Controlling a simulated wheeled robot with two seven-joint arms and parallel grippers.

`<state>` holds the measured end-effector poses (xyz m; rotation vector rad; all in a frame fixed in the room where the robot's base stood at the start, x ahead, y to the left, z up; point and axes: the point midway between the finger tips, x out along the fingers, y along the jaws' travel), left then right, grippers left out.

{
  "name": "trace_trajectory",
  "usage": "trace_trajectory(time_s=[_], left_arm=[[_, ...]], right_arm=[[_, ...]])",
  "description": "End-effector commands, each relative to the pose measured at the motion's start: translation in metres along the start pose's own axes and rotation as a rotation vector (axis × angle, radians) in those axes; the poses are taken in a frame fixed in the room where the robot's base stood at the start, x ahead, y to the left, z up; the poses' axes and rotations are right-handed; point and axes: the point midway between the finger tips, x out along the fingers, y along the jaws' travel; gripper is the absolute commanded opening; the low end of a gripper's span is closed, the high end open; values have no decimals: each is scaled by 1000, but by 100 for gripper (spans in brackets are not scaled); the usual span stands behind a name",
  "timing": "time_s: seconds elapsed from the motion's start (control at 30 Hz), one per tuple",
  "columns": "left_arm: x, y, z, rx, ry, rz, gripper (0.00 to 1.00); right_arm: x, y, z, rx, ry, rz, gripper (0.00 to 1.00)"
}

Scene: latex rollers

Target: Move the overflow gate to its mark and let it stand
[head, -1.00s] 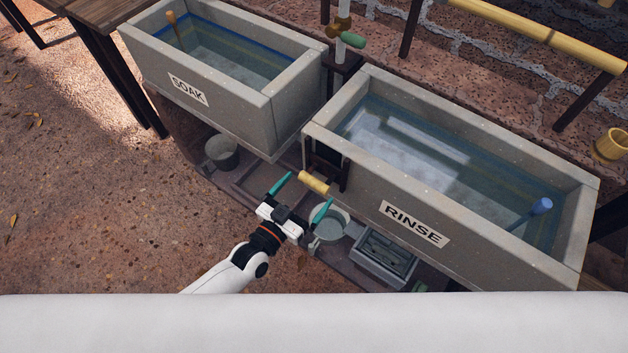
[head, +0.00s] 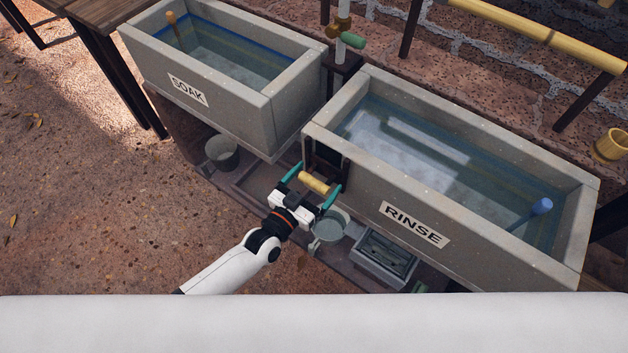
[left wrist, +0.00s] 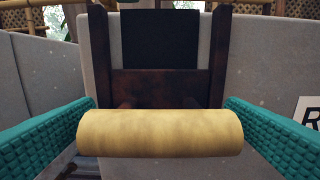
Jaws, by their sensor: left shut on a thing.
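The overflow gate is a black panel (head: 327,153) in a dark brown frame, at the left end of the RINSE trough's front wall. In the left wrist view the black panel (left wrist: 160,40) stands upright between two brown posts. A yellow roller-shaped handle (head: 314,183) sticks out in front of it, and it fills the lower middle of the left wrist view (left wrist: 160,133). My left gripper (head: 317,178) is shut on this handle, with a teal finger at each end. I cannot make out a mark. My right gripper is not in view.
The RINSE trough (head: 470,215) holds water and a blue-handled tool. The SOAK trough (head: 215,115) stands to the left. A grey bucket (head: 222,155), a grey pan (head: 329,226) and a grey box (head: 380,262) sit low in front. The ground at left is open.

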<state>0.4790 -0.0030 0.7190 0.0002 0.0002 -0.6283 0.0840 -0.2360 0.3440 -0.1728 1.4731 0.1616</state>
Motion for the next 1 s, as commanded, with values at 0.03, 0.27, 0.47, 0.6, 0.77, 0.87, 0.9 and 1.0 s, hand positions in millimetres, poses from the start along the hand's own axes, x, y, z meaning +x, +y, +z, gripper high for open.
trace_trajectory(time_s=[0.03,0.27,0.47,0.6,0.77,0.87,0.9,1.0], left_arm=[[0,0,2,-1,0,0,53],[0,0,32,-1,0,1,53],[0,0,57,-1,-1,0,53],[0,0,56,0,-4,0,53],[1,0,57,0,-8,1,53],[1,0,58,0,-9,1,100],[1,0,57,0,-8,1,100],[1,0,56,0,-5,1,100]], right_arm=[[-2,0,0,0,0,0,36],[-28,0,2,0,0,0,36],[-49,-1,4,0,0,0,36],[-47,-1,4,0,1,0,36],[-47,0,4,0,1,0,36],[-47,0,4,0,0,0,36],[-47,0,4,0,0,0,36],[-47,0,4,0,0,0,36]])
